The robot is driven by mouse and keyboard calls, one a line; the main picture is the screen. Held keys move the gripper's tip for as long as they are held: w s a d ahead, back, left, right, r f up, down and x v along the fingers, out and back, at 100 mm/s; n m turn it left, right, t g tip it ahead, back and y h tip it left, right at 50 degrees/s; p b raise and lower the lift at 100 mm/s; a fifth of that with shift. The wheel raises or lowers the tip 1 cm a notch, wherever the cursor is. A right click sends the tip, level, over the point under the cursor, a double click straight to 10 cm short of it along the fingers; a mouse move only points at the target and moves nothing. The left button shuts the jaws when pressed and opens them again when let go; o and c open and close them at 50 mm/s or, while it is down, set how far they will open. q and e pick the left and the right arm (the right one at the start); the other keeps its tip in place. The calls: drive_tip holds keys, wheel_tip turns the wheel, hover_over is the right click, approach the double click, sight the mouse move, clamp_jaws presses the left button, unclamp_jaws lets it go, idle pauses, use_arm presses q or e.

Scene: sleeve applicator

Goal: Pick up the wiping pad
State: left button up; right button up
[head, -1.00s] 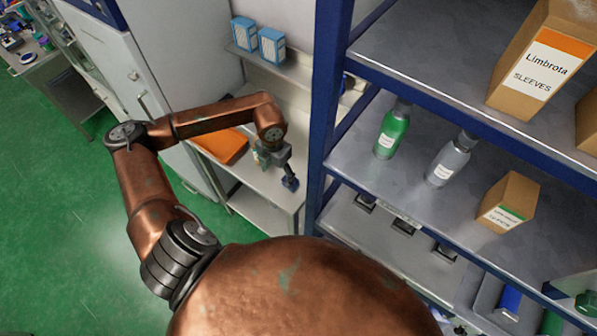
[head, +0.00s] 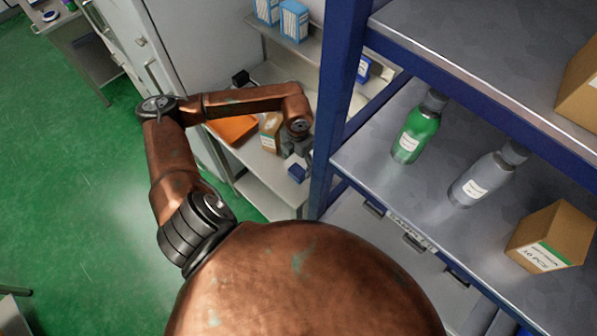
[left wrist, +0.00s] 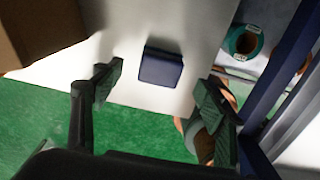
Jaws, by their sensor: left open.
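The wiping pad looks to be the small dark blue block (head: 297,173) on the pale bench, near its front edge, in the head view. It also shows in the left wrist view (left wrist: 161,67), upper middle, lying flat. My left gripper (head: 303,150) hangs by the pad in the head view, partly hidden by its own wrist. In the left wrist view my left gripper (left wrist: 160,86) is open, with one finger to each side of the pad's line and nothing between them. The pad lies beyond the fingertips, apart from them. My right gripper is not in view.
A brown carton (head: 270,132) and an orange tray (head: 234,130) are on the bench left of the gripper. A blue rack post (head: 340,90) stands close on the right. The rack shelf holds a green bottle (head: 418,130) and a grey bottle (head: 487,178).

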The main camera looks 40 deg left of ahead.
sight(297, 170)
use_arm(q)
drive_tip(key=shift+s+f+p, duration=0.15)
drive_tip(key=shift+f+p, duration=0.5)
drive_tip(key=shift+f, duration=2.15)
drive_tip(key=shift+c, duration=0.5)
drive_tip(key=c, duration=1.2)
